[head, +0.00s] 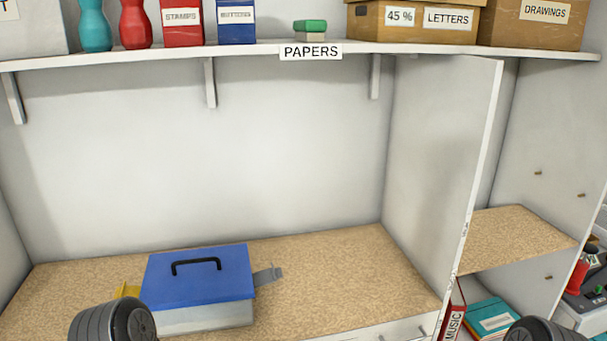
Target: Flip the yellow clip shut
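A box with a blue lid (200,278) and a light grey body (208,319) sits on the speckled shelf board. The lid is down, with a black handle (196,264) on top. The yellow clip (128,290) sticks out from the box's left side, swung away from the lid. A grey clip (268,275) sticks out from the right side, also swung outward. A dark rounded part of my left arm shows at the bottom left, in front of the box's lower left corner. A similar part of my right arm shows at the bottom right. Neither gripper's fingers show.
The speckled board (340,270) is clear right of the box. A white upright panel (470,170) closes off the compartment's right side. The upper shelf (250,48) holds vases, binders, a small green-topped box (310,28) and cardboard boxes (415,20).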

